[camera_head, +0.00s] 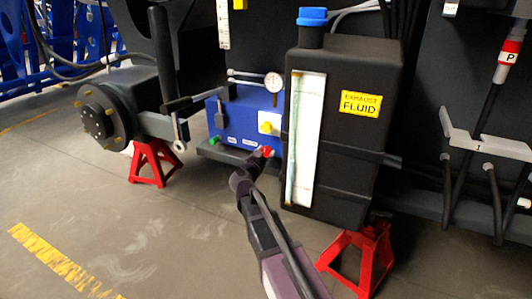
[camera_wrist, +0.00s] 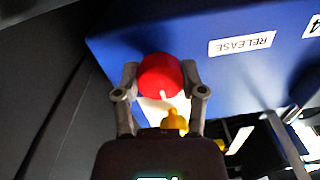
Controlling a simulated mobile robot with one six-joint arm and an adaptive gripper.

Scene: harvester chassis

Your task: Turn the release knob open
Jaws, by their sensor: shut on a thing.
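The red release knob (camera_wrist: 160,76) sits on the blue box, beside a white label reading RELEASE (camera_wrist: 241,44). My gripper (camera_wrist: 160,82) has one finger on each side of the knob and is shut on it. A white mark shows on the knob's lower edge. In the head view the red knob (camera_head: 267,151) is small, at the lower right of the blue box (camera_head: 235,118), with my gripper (camera_head: 262,156) at it. The fingertips are too small there to make out.
The black exhaust fluid tank (camera_head: 345,130) stands close to the right of my gripper. A pressure gauge (camera_head: 273,82) and a lever handle (camera_head: 178,104) are above and left. Red jack stands (camera_head: 153,163) stand on the floor. Open floor lies at the lower left.

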